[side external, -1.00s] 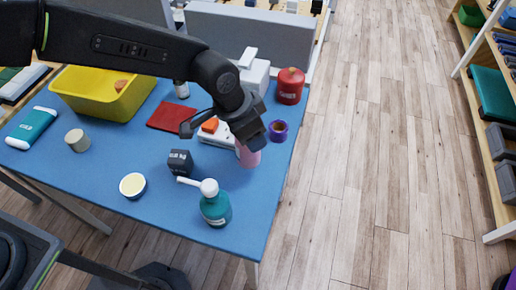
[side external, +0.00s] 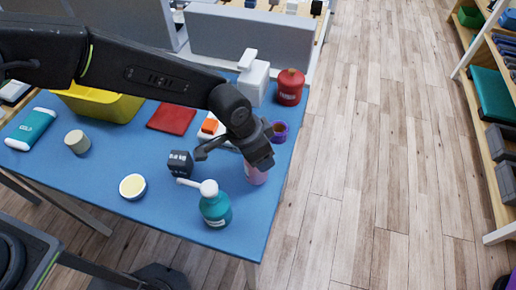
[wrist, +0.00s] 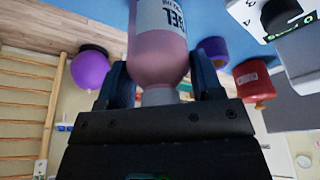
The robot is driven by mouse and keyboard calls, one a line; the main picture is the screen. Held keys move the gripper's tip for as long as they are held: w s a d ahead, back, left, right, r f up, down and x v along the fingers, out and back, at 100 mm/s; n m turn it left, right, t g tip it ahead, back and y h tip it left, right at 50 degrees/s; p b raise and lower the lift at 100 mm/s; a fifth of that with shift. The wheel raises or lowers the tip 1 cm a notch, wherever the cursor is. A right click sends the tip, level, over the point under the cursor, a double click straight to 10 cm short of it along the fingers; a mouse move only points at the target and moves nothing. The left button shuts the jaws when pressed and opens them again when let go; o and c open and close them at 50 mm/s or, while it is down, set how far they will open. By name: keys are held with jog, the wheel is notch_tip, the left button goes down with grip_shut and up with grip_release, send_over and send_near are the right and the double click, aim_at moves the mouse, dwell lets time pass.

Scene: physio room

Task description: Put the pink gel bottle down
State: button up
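The pink gel bottle (side external: 256,176) is beneath my gripper (side external: 262,160) near the right edge of the blue table (side external: 110,160). My gripper hides its upper part in the side view. In the wrist view the pink bottle (wrist: 158,55) stands between the two fingers of my gripper (wrist: 160,82), which close around it near its pale cap. It carries a white label with dark letters reading "GEL". The bottle looks roughly upright. I cannot tell whether its base touches the table.
A teal pump bottle (side external: 215,208) stands to the lower left, and a dark block (side external: 180,164) to the left. A purple roll (side external: 279,131), a red canister (side external: 290,88) and a white dispenser (side external: 254,80) stand behind. Bare table lies between the pump bottle and the right edge.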

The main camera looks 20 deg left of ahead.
jog(key=o, duration=0.4)
jog(key=shift+r, duration=0.15)
jog(key=v, duration=1.2)
jog(key=shift+a+r, duration=0.1)
jog(key=s+a+r+n+t, duration=0.1)
jog(key=a+r+n, duration=0.2)
jog(key=a+r, duration=0.65)
jog(key=s+a+n, duration=0.2)
jog(key=s+a, duration=0.3)
jog(key=a, duration=0.2)
jog(key=s+a+n+t+y, duration=0.1)
jog(key=s+a+n, duration=0.1)
jog(key=s+a, duration=0.3)
jog(key=s+a+n+t+y, duration=0.1)
jog(key=s+a+n, duration=0.1)
jog(key=s+a, duration=0.4)
jog(key=shift+a+r, duration=0.15)
jog(key=shift+a, duration=0.7)
jog(key=shift+a+r, duration=0.1)
jog(key=shift+a, duration=0.75)
